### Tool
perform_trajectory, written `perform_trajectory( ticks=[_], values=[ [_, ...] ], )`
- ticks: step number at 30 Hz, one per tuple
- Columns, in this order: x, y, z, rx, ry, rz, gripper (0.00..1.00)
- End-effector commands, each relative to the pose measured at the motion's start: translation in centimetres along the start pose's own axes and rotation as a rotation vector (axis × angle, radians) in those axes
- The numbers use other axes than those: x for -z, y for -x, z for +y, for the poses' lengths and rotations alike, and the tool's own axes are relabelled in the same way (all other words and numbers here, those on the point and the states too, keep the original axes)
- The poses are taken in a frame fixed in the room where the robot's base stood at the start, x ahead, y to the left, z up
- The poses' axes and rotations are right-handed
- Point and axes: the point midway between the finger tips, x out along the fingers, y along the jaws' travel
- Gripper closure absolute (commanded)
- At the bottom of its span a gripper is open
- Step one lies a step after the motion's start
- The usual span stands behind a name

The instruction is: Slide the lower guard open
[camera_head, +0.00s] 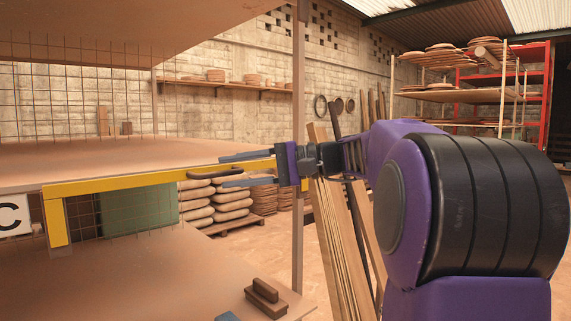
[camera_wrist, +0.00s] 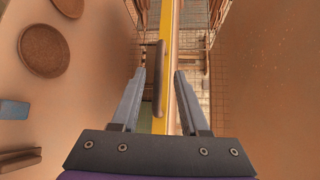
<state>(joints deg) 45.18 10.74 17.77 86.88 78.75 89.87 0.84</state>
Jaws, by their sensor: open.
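The lower guard (camera_head: 110,185) is a yellow frame with wire mesh, below the brown shelf in the head view. Its yellow top bar also shows upright in the wrist view (camera_wrist: 166,22). A dark bar handle (camera_head: 205,173) sits on the right part of that top bar. My gripper (camera_head: 224,171) comes in from the right, level with the handle, with one finger above it and one below. In the wrist view, the handle (camera_wrist: 158,82) lies between the open fingers of my gripper (camera_wrist: 161,72), nearer the left one. I see no clear contact.
A lower table (camera_head: 150,275) holds a brown block with a grip (camera_head: 265,298). A metal post (camera_head: 298,220) and leaning planks (camera_head: 335,250) stand close to my gripper. Stacked sacks (camera_head: 215,203) lie behind the guard. Round brown discs (camera_wrist: 42,47) show in the wrist view.

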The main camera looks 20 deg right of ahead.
Motion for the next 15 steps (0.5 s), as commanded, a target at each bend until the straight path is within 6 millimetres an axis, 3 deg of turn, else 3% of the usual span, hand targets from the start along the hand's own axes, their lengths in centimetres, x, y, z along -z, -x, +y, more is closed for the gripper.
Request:
perform_trajectory(
  ticks=[9, 15],
  values=[
    [0.1, 8.0, -0.1, 0.001, -0.001, 0.004, 0.55],
    [0.1, 12.2, -0.1, 0.0, -0.001, 0.003, 0.55]
  ],
)
